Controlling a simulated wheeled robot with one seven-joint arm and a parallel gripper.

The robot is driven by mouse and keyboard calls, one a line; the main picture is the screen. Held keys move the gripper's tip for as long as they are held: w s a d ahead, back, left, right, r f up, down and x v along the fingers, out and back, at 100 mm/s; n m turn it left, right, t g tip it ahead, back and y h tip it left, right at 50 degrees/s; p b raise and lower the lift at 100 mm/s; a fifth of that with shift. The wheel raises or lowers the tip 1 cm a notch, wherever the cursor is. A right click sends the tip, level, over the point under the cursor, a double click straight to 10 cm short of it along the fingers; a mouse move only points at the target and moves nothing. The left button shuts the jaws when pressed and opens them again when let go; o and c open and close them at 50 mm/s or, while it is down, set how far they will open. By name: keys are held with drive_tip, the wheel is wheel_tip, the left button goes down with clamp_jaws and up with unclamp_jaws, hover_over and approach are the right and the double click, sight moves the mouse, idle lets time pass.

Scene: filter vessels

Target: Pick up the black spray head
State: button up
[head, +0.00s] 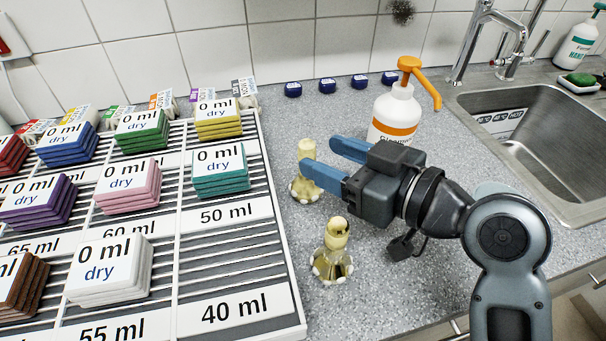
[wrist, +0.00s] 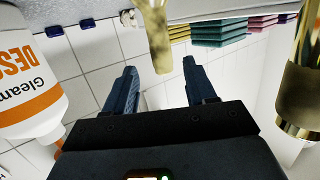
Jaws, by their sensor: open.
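I cannot make out a black spray head in either view. My gripper (head: 320,154) is open and empty, its two blue fingers pointing left over the counter. Just beyond the fingertips stands a pale gold vessel (head: 306,183) with a narrow neck. In the wrist view, which is upside down, this vessel (wrist: 155,38) lies between the lines of the fingers (wrist: 160,70). A second gold vessel (head: 333,258) stands nearer, below the gripper in the head view. It fills the right edge of the wrist view (wrist: 303,90).
A white bottle with an orange pump (head: 396,108) stands behind the gripper. A rack (head: 235,270) with several sponge stacks fills the left. Several small dark-blue items (head: 327,86) line the wall. A steel sink (head: 525,130) is at right. A dark mesh-like thing (head: 401,11) is at the wall.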

sight(313, 152)
drive_tip(key=p+x, duration=0.1)
drive_tip(key=x, duration=0.4)
drive_tip(key=shift+a+r, duration=0.15)
drive_tip(key=shift+a, duration=0.05)
drive_tip(key=shift+w+a, duration=0.3)
drive_tip(key=shift+a, duration=0.05)
drive_tip(key=shift+c, duration=0.5)
clamp_jaws()
